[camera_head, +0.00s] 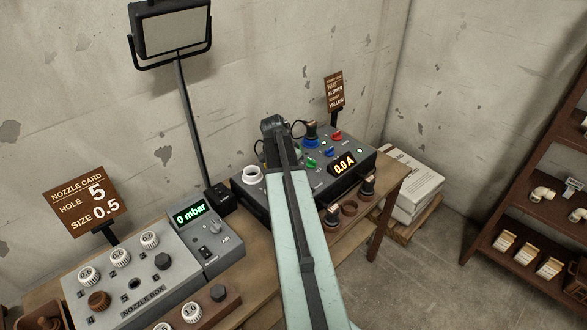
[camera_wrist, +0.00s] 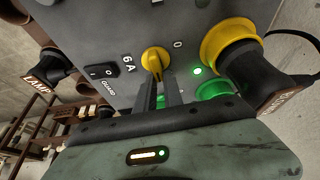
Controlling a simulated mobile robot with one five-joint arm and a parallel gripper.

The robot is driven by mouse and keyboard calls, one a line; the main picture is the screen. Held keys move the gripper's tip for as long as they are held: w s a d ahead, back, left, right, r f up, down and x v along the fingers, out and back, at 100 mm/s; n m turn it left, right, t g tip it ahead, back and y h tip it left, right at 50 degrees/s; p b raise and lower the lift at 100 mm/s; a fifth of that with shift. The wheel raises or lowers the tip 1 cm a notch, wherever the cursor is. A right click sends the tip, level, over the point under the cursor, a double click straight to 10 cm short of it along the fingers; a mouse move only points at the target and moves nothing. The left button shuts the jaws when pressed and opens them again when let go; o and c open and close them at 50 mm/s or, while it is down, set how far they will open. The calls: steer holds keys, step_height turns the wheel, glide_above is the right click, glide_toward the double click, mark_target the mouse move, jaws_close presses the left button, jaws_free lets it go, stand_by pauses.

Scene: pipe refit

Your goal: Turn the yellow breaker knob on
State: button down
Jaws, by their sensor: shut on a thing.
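The yellow breaker knob (camera_wrist: 155,60) sits on a dark grey panel (camera_wrist: 110,30) in the wrist view, with "6A" and "0" marked near it. My gripper (camera_wrist: 158,80) is shut on the knob, its two fingers at the knob's near end. A small green light (camera_wrist: 197,71) glows right of the knob. In the head view my arm reaches over the dark control box (camera_head: 250,192) and hides the knob. The box's display (camera_head: 344,163) reads 0.0 A.
Right of the knob, a black plug (camera_wrist: 256,72) sits at a yellow-ringed socket (camera_wrist: 222,38), close to a green socket (camera_wrist: 213,90). Left are a GUARD switch (camera_wrist: 101,71) and a LAMP plug (camera_wrist: 52,68). A nozzle box (camera_head: 125,275) stands left on the bench.

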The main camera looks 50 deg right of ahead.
steer(key=shift+m, duration=0.3)
stand_by(0.4)
steer(key=c, duration=1.5)
jaws_free()
steer(key=shift+o, duration=0.2)
steer(key=p+v, duration=0.7)
steer(key=v, duration=0.1)
steer(key=shift+f, duration=0.15)
steer(key=shift+w+a, duration=0.1)
